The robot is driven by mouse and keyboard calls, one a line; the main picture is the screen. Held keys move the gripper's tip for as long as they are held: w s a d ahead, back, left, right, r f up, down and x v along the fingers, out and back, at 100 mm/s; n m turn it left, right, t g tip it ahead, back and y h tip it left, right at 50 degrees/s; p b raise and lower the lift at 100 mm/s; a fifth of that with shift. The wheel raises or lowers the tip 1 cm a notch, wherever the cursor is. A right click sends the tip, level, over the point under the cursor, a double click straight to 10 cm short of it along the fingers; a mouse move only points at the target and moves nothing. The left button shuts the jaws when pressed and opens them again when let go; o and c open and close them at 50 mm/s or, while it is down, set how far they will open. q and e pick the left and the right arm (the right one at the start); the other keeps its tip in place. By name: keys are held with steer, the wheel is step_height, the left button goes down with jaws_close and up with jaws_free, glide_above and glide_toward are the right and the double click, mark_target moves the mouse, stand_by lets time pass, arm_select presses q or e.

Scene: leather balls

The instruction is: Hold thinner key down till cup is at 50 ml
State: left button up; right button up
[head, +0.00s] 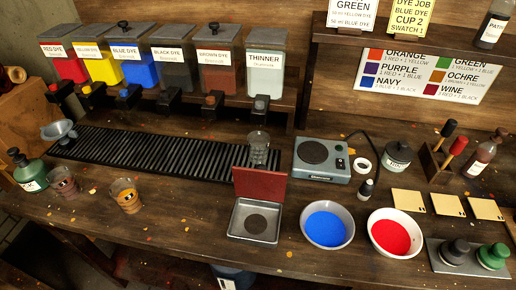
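The thinner dispenser (264,75), labelled "THINNER", is the rightmost in the row of dispensers. Its tap with a grey key (262,103) sticks out below it at the front. A clear measuring cup (258,150) stands upright on the right end of the black ribbed drip tray (150,150), below the thinner tap. The level in the cup is too small to read, and I cannot tell whether any liquid runs. Neither of my grippers shows in the head view.
Red, yellow, blue, black and brown dye dispensers (120,60) stand left of the thinner. Two stained cups (126,196) stand front left.

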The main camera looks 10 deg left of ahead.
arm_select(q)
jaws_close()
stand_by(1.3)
